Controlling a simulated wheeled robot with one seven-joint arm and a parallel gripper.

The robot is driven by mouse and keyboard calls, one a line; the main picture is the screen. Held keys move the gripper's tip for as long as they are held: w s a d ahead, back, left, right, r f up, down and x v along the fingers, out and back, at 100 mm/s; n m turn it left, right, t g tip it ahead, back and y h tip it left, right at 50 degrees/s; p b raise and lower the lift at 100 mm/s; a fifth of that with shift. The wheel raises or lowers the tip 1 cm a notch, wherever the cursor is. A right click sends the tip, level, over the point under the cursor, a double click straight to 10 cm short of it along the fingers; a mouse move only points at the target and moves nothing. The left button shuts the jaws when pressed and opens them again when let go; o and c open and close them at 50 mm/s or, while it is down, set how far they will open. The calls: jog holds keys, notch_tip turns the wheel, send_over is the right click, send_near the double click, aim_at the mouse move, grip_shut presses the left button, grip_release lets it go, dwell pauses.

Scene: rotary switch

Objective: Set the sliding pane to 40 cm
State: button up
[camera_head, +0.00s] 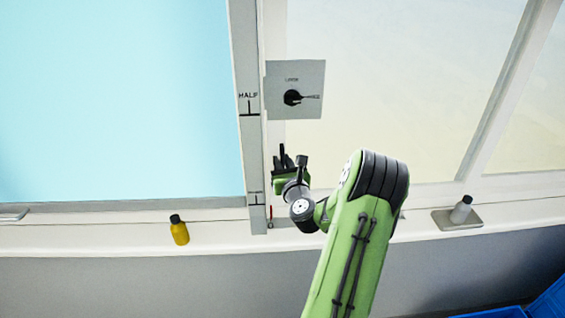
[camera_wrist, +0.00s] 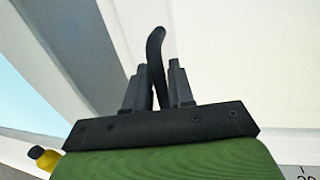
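The window's sliding pane has a pale upright edge bar (camera_head: 247,140), with blue glass to its left. A mark labelled HALF (camera_head: 248,105) and a lower mark lie on upright strips here. A grey plate (camera_head: 310,75) carries a black rotary knob (camera_head: 292,98), its pointer to the right; its small label is hard to read. My gripper (camera_head: 283,160) is below this plate, close to the frame. In the wrist view, my gripper's fingers (camera_wrist: 158,88) stand close on both sides of a curved black handle (camera_wrist: 156,48) and appear shut on it.
A yellow bottle (camera_head: 180,232) stands on the sill left of my gripper. Blue crates (camera_head: 550,302) lie at the lower right. The sill between the yellow bottle and the frame is clear.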

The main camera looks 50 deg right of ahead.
grip_shut()
jog(key=shift+d, duration=0.1)
